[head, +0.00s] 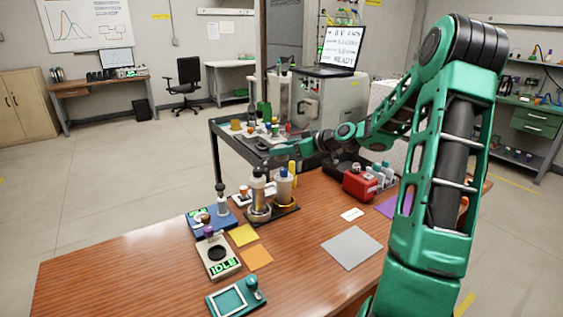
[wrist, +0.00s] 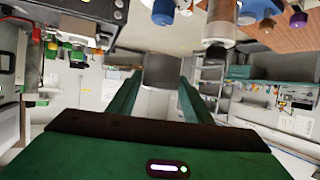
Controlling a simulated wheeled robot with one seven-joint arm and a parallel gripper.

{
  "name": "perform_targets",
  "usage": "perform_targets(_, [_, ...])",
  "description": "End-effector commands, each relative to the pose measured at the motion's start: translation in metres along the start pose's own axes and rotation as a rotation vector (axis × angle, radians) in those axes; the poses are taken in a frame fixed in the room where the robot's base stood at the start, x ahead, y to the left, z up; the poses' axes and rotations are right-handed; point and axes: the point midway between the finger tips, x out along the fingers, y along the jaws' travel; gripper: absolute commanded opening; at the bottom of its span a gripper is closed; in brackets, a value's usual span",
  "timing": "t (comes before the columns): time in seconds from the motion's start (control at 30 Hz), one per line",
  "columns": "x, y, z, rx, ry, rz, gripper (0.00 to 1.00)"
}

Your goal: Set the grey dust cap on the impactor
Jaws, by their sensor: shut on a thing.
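My gripper (head: 280,150) reaches left from the arm, over the gap between the wooden table and the black cart. In the wrist view its two green fingers are closed on a grey piece, which looks like the grey dust cap (wrist: 163,68). The cap is too small to make out in the head view. A silver, dark-topped cylinder (head: 258,188) stands on a dark tray on the table, just in front of the gripper; it may be the impactor, but I cannot tell for sure. It also shows in the wrist view (wrist: 219,28), apart from the cap.
A blue-capped bottle (head: 284,186) stands beside the cylinder. The black cart (head: 228,142) behind holds several small items. A red box (head: 358,184) stands to the right. A device reading IDLE (head: 217,256) and a green frame (head: 231,299) are in front. The table's front middle is clear.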

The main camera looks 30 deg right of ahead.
Motion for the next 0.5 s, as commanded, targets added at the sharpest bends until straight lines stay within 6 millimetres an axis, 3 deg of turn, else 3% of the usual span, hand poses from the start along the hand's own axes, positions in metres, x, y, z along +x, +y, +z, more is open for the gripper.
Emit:
perform_targets(0.27, [0.004, 0.011, 0.012, 0.0, -0.001, -0.001, 0.24])
perform_targets(0.5, [0.016, 0.01, 0.04, 0.002, 0.0, -0.002, 0.24])
